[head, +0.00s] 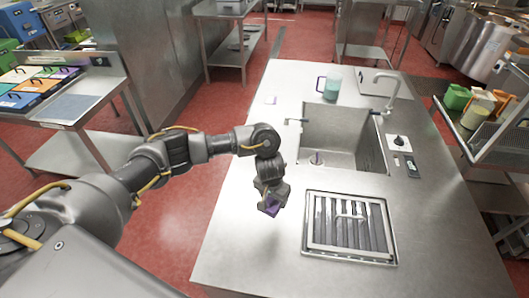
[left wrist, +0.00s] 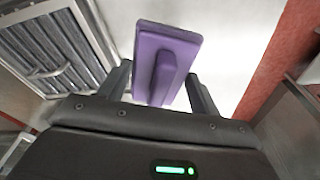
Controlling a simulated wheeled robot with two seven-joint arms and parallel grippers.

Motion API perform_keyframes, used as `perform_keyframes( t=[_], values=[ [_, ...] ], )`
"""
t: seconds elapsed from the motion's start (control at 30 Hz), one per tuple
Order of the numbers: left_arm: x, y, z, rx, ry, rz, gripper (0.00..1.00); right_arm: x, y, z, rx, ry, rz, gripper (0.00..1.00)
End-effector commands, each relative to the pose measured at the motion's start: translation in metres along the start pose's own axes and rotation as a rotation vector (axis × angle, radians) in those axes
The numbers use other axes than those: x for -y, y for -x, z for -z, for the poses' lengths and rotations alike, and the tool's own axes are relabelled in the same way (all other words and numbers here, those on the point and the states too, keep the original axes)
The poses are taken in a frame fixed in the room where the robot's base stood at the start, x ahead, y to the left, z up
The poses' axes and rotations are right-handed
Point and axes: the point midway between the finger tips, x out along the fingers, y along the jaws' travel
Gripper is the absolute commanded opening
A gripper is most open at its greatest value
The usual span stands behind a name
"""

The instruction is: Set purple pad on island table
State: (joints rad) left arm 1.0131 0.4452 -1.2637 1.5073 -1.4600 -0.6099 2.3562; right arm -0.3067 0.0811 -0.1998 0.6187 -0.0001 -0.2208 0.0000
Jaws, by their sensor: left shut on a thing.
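The purple pad (left wrist: 185,50) is a flat rectangular piece with a raised grip bar on its back. In the left wrist view it sits between the two fingers of my left gripper (left wrist: 160,88), which is shut on it. I cannot tell whether the pad touches the tabletop. My right gripper is not in view.
A slatted drain tray (head: 350,228) lies to the right of my left gripper. Behind it are a sink (head: 345,130), a faucet (head: 390,90) and a teal pitcher (head: 328,87). A side table (head: 60,115) with coloured boards stands at the left. The island's front left is clear.

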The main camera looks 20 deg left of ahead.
Motion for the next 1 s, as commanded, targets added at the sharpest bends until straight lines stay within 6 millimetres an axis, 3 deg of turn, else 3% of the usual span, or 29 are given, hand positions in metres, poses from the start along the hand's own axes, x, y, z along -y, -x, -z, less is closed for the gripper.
perform_keyframes(
  t=[0.3,0.4,0.5,0.87,1.0],
  values=[
    [0.073,-0.049,0.027,0.004,0.009,0.001,0.45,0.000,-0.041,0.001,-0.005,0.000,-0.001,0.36],
    [0.086,-0.073,0.030,0.005,0.006,-0.001,0.45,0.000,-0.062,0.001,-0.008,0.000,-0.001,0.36],
    [0.099,-0.084,0.035,0.004,0.004,0.001,0.45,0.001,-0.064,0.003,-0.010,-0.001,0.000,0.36],
    [0.111,-0.097,0.040,0.003,-0.002,0.000,0.45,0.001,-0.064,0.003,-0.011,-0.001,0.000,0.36],
    [0.114,-0.116,0.038,0.005,0.000,0.000,0.45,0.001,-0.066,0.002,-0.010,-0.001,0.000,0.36]
  ],
)
